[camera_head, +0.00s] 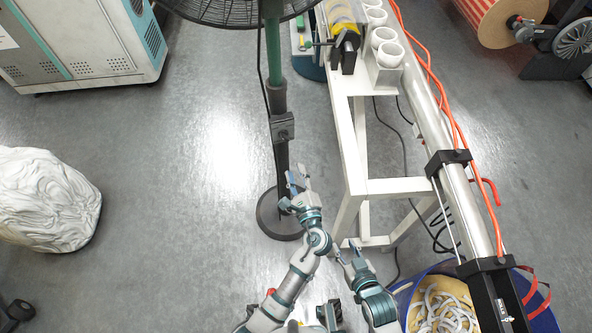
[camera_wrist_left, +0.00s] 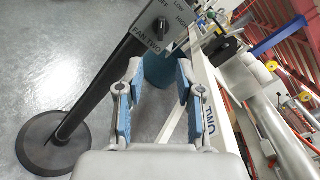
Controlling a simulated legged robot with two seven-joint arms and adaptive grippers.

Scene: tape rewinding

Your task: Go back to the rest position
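My left gripper (camera_head: 297,180) is in front of the fan stand's pole, over its round base as seen from the head. In the left wrist view its two blue-padded fingers (camera_wrist_left: 159,66) stand apart with nothing between them. My right gripper (camera_head: 346,251) is lower and to the right, by the near legs of the white table. Its fingers look spread, with no object seen between them. Both arms come up from the bottom of the head view.
The fan stand (camera_head: 282,130) and its base are close to my left gripper; its control box (camera_wrist_left: 160,25) shows too. A white table frame (camera_head: 400,187) stands right. A long metal tube (camera_head: 432,130) and a blue bin (camera_head: 402,292) are further right.

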